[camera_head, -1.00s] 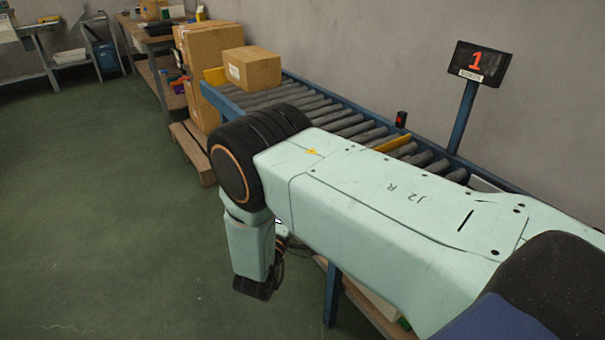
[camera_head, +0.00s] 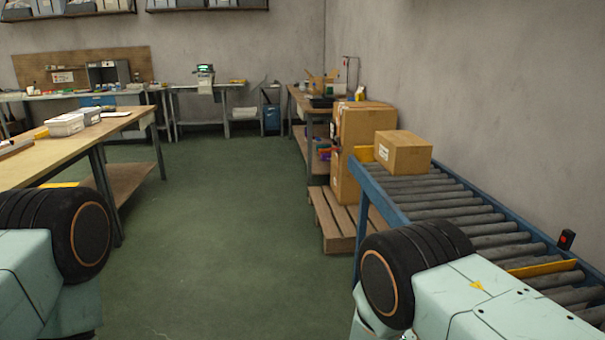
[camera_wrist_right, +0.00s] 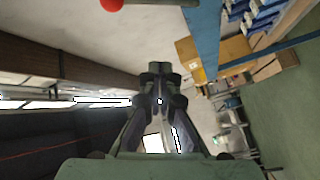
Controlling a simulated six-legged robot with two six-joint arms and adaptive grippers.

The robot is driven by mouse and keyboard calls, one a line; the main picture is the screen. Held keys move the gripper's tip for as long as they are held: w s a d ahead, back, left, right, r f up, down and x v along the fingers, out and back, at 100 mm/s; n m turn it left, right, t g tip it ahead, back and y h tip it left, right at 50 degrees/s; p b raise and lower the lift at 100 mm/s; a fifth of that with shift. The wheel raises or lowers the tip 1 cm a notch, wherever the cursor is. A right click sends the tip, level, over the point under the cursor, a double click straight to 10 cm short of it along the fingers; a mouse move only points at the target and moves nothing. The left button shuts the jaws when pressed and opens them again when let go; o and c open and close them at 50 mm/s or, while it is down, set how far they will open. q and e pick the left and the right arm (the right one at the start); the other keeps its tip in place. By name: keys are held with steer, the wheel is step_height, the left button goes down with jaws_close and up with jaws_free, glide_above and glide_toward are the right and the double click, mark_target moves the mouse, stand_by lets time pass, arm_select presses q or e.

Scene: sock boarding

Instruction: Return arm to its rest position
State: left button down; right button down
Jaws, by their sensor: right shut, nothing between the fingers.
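My right arm (camera_head: 500,305) comes in at the lower right of the head view, its black elbow joint beside the roller conveyor's edge. Its gripper is out of the head view. In the right wrist view my right gripper (camera_wrist_right: 160,76) is shut, with its fingertips together and nothing held. My left arm (camera_head: 40,280) shows at the lower left of the head view, only as a pale link and a black joint. Its gripper is not visible.
A roller conveyor (camera_head: 455,212) with a cardboard box (camera_head: 404,153) on its far end runs along the right. More boxes (camera_head: 362,125) stand on a wooden pallet (camera_head: 345,226). A wooden table (camera_head: 60,160) is at the left. Green floor (camera_head: 225,220) is clear between them.

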steer(key=s+a+f+m+g+y, duration=0.2)
steer(key=s+f+g+y, duration=0.65)
steer(key=s+f, duration=0.85)
steer(key=s+a+r+m+g+y, duration=0.1)
steer(key=s+g+y, duration=0.1)
steer(key=s, duration=0.8)
steer(key=s+a+r+m+g+y, duration=0.1)
steer(key=s+r+g+y, duration=0.1)
steer(key=s, duration=0.9)
steer(key=shift+s+g+y, duration=0.25)
steer(key=shift+g+y, duration=0.1)
steer(key=shift+g, duration=0.2)
steer(key=shift+a, duration=0.1)
